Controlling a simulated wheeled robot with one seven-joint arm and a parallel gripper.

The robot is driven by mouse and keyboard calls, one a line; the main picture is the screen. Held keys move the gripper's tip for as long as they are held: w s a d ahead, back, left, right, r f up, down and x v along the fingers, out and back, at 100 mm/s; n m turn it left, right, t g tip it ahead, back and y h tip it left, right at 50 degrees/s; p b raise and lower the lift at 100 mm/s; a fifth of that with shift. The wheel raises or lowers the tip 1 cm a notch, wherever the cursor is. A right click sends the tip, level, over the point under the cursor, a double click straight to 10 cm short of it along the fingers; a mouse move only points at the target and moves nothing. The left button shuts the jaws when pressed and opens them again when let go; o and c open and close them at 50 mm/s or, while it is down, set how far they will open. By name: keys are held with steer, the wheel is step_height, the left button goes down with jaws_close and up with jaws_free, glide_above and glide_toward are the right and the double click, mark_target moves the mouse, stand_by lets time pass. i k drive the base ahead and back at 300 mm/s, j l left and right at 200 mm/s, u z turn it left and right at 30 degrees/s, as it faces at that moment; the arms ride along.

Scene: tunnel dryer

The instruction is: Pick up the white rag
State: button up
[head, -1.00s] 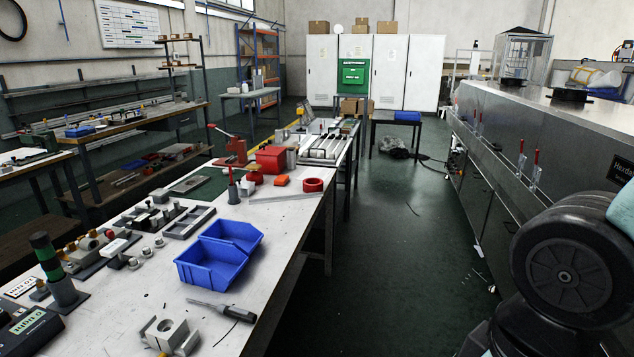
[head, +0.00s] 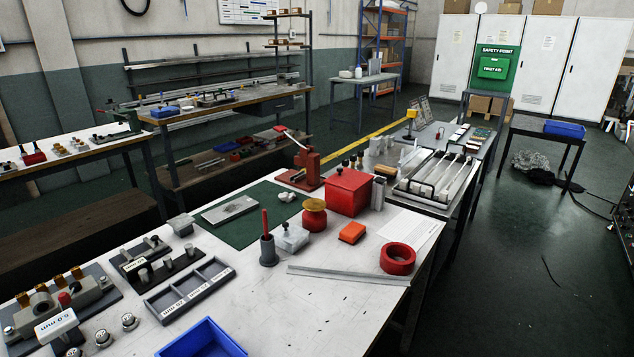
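I cannot make out a white rag for certain. A small whitish lump (head: 287,196) lies at the back edge of the green mat (head: 250,231) on the workbench; it is too small to tell whether it is cloth. A pale grey crumpled heap (head: 531,161) lies on the floor beside a dark table at the back right; I cannot tell what it is. My gripper is not in the head view.
The white workbench (head: 345,292) carries a red box (head: 348,191), an orange block (head: 352,232), a red tape roll (head: 397,258), a metal ruler (head: 345,275) and a blue bin (head: 203,340). Dark floor (head: 500,290) to the right is mostly clear, with a thin cable.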

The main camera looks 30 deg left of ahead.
mark_target(287, 197)
steer(key=i, duration=2)
steer(key=i+u, duration=0.15)
steer(key=u, duration=0.35)
steer(key=i+l+u, duration=0.1)
steer(key=u, duration=0.4)
steer(key=i+l+u, duration=0.15)
steer(key=u, duration=2.55)
steer(key=l, duration=0.1)
